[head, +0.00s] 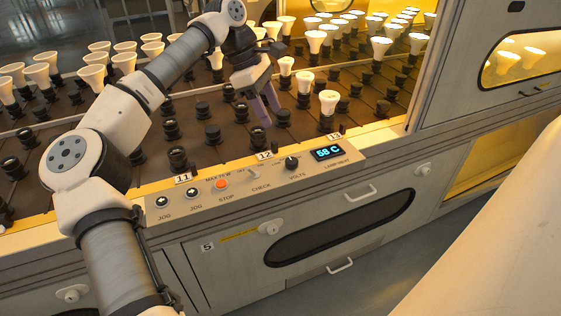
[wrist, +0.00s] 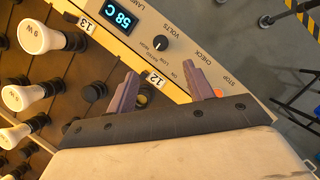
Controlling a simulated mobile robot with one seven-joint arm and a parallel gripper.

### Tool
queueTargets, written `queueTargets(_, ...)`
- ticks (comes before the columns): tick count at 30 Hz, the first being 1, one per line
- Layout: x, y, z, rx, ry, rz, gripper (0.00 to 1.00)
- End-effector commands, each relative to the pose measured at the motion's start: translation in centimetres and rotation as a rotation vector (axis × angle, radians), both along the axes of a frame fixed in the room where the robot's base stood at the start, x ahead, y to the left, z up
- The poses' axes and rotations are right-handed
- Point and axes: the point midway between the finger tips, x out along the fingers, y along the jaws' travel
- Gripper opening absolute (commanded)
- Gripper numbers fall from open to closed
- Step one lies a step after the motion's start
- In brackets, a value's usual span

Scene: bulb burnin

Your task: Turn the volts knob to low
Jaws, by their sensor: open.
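The volts knob (head: 291,162) is a small round black knob on the sloping control panel (head: 330,171), left of the blue "58 C" display (head: 327,152). In the wrist view the knob (wrist: 160,42) stands beyond the fingertips, with small markings beside it. I cannot tell for certain which mark its pointer faces. My gripper (head: 266,112) has two purple fingers and hangs over the rack behind the panel. The wrist view shows it open and empty (wrist: 160,72), its fingers apart and clear of the knob.
The panel also has two jog buttons, an orange stop button (head: 221,184) and a check switch (head: 253,174). Several white bulbs (head: 328,101) stand in dark sockets behind the panel. A glass-fronted cabinet (head: 515,58) rises at right. Drawer handles (head: 360,193) stick out below.

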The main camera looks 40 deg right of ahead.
Motion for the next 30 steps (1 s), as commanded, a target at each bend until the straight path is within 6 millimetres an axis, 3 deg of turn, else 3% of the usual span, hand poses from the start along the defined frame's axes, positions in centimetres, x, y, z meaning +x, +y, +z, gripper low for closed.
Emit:
queueTargets(5, -0.2, -0.1, -1.4, 0.014, -0.004, -0.003, 0.52)
queueTargets(21, -3.6, -2.5, -11.0, 0.009, -0.002, -0.001, 0.52)
queueTargets(30, -4.2, -3.0, -12.8, 0.008, -0.004, -0.001, 0.52)
